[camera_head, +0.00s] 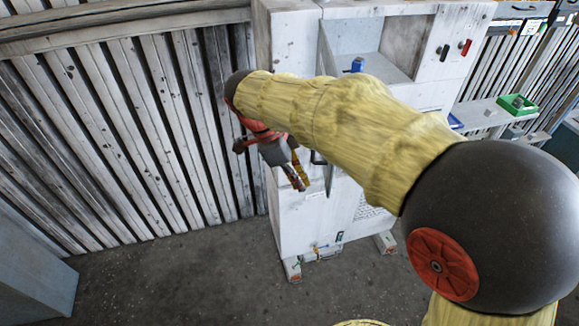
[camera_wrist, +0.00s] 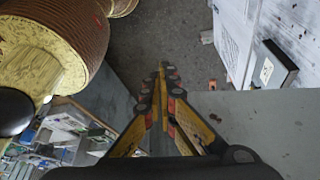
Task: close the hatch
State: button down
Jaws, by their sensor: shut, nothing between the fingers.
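The white blower housing (camera_head: 296,215) stands against the slatted wall in the head view, with an open recess (camera_head: 365,65) in its upper part. My arm crosses in front of it and hides much of its middle, so I cannot clearly make out the hatch or how far it stands open. My gripper (camera_head: 299,180) points down in front of the housing's left part, shut and empty. In the wrist view the closed fingertips (camera_wrist: 164,72) are over the floor. A plain grey panel (camera_wrist: 250,125), possibly the hatch, lies to their right, apparently not touched.
A blue item (camera_head: 357,65) sits at the recess. A red switch (camera_head: 466,47) is at the upper right. A shelf with a green bin (camera_head: 517,104) stands at the right. A small labelled box (camera_wrist: 272,66) sits by the housing face. Floor (camera_head: 180,275) at front left is clear.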

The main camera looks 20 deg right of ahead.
jog(key=shift+s+d+r+p, duration=0.1)
jog(key=shift+s+d+p, duration=0.1)
jog(key=shift+d, duration=0.6)
jog(key=shift+s+d+r+p, duration=0.1)
jog(key=shift+s+d+p, duration=0.1)
jog(key=shift+d, duration=0.55)
jog(key=shift+d, duration=0.1)
